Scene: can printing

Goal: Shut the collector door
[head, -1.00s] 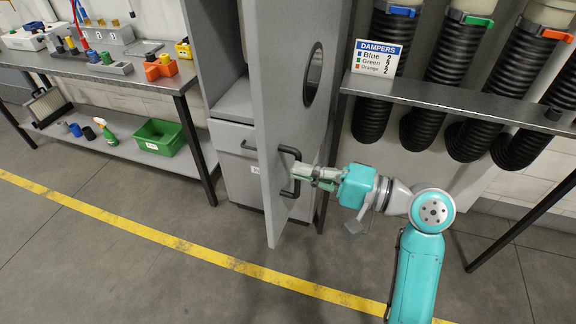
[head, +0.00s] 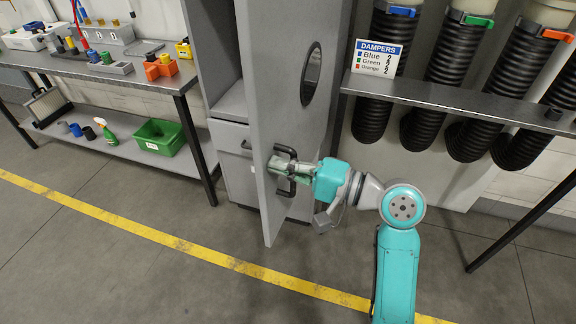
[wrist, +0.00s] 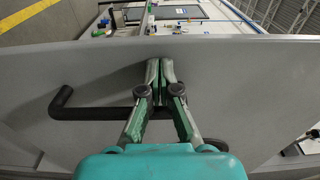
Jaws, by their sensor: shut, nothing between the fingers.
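The grey collector door (head: 290,90) stands open in the head view, swung out from the cabinet (head: 232,120). It has an oval window and a black bar handle (head: 292,184) on its outer face. My gripper (head: 272,163) is at the handle, with its fingers against or very near the door face. In the wrist view, my gripper (wrist: 159,64) is shut with its fingertips together at the door panel (wrist: 215,75). The handle (wrist: 90,113) runs behind the fingers there, and part of it is hidden by them. Nothing shows between the fingers.
A workbench (head: 130,72) with small parts stands at left, with a green bin (head: 159,137) on its lower shelf. At right, a grey shelf (head: 460,98) with a DAMPERS sign (head: 377,57) fronts black hoses. The floor around the yellow line (head: 150,235) is clear.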

